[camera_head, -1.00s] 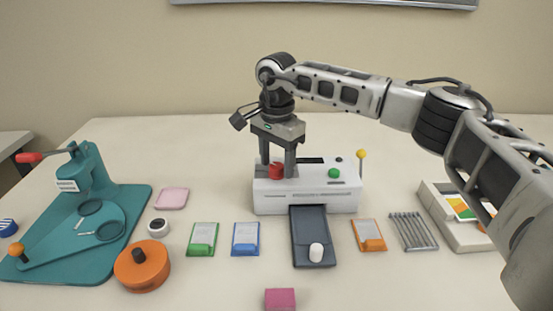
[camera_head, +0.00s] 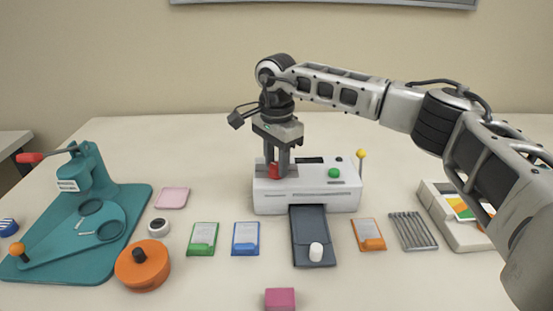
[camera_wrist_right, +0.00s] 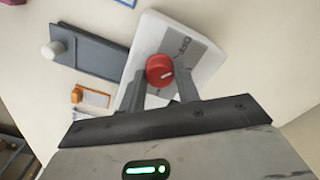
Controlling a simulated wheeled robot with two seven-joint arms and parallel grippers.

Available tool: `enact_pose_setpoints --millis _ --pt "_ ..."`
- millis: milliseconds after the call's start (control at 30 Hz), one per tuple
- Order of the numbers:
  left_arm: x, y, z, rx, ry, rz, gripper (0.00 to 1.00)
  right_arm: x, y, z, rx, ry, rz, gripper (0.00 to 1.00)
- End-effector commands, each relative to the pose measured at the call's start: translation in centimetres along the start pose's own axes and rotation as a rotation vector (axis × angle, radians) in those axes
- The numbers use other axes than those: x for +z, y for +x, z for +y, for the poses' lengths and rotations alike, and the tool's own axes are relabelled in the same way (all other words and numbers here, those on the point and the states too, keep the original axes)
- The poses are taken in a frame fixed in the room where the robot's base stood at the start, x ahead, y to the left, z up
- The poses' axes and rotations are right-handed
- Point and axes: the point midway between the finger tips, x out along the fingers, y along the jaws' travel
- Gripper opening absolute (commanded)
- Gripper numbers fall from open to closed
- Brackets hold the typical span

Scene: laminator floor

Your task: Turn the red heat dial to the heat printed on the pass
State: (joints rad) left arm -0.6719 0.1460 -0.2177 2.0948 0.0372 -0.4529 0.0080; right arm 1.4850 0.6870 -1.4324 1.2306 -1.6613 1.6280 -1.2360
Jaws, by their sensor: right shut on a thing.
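The red heat dial (camera_head: 273,170) sits on the top left of the white laminator (camera_head: 310,201). It also shows in the right wrist view (camera_wrist_right: 160,70), round, with a pale pointer line. My right gripper (camera_head: 279,172) points straight down over it and is shut on the dial, one finger on each side, in the right wrist view (camera_wrist_right: 162,84) too. Green, blue and orange cards (camera_head: 203,238) (camera_head: 246,238) (camera_head: 369,234) lie in front of the laminator; their print is too small to read. My left gripper is not in view.
The laminator has a green button (camera_head: 334,173), a yellow-tipped lever (camera_head: 361,154) and a dark tray (camera_head: 312,236) with a white knob. A teal press (camera_head: 90,185) stands left, beside an orange round container (camera_head: 142,265). A metal rack (camera_head: 412,231) and sample box (camera_head: 450,228) lie right.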

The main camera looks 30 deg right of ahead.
Motion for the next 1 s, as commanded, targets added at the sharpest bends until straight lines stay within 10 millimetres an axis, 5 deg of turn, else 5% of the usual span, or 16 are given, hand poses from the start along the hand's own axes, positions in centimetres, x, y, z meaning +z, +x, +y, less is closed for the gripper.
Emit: enact_pose_setpoints --millis 1000 --pt "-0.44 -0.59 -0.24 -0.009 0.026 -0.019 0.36 -0.01 -0.18 -0.02 -0.001 0.944 0.0 0.09"
